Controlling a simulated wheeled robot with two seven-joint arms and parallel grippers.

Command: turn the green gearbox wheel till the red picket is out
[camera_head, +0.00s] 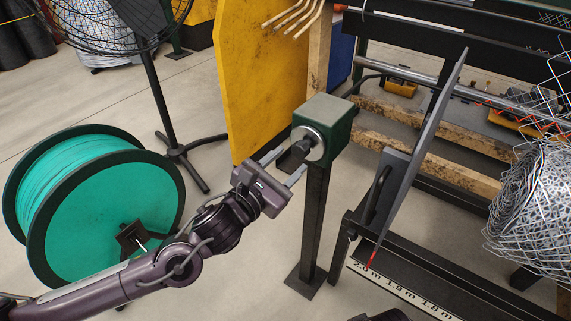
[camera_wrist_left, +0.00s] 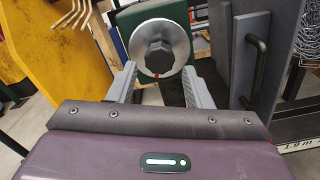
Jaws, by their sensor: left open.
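The green gearbox (camera_head: 330,117) stands on a dark post. Its round silver wheel (camera_head: 313,134) has a dark central knob (camera_head: 291,158) facing my left gripper. In the left wrist view the wheel (camera_wrist_left: 179,35) and faceted knob (camera_wrist_left: 158,54) face me, with a small red mark low on the hub. My left gripper (camera_head: 284,166) is open, its fingers at either side of and just below the knob; contact cannot be told. It also shows in the left wrist view (camera_wrist_left: 159,76). A thin red strand (camera_head: 487,102) by the mesh may be the red picket.
A yellow panel (camera_head: 250,75) stands left of the gearbox. A tilted grey plate with a handle (camera_head: 376,193) stands to its right. A green wire spool (camera_head: 110,210) is near my left arm. A mesh roll (camera_head: 540,210) lies at right, beyond a length scale (camera_head: 400,292).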

